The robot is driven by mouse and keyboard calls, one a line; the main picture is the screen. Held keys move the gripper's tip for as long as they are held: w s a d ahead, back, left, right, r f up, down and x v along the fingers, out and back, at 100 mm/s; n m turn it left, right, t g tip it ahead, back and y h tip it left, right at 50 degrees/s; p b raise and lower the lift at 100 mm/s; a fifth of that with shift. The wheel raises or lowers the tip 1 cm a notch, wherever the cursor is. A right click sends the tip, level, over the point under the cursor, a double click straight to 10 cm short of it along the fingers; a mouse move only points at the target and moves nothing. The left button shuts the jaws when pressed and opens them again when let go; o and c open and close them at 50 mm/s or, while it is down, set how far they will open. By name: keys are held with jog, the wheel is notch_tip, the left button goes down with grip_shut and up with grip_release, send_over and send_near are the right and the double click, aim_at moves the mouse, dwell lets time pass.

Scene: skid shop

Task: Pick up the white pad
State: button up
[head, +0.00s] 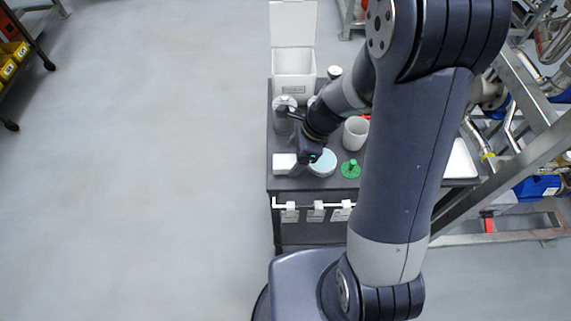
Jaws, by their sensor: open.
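A small white block (284,163), which looks like the white pad, lies at the front left corner of the dark cart top (282,184). My gripper (303,160) is over the front left of the cart, just right of the white block. The jaws are open, seen small and from above. I cannot tell whether a finger touches the block, and the block's right end is close to or partly behind the gripper. A round pale blue-topped dish (323,164) sits just right of my gripper.
On the cart are a white bin (294,68) with its lid up, a grey-topped container (284,113), a white cup (355,134), a green knobbed piece (350,169) and a white tray (461,161). White tags (316,211) hang in front.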

aim_at(287, 161)
jog(key=f, duration=0.2)
jog(key=w+a+f, duration=0.1)
jog(key=shift+a+f, duration=0.25)
jog(key=shift+f, duration=0.25)
jog(key=shift+c, duration=0.2)
jog(key=c, duration=1)
notch_tip(287, 161, up, 10)
jog(key=shift+r+p, duration=0.1)
jog(key=shift+p, duration=0.3)
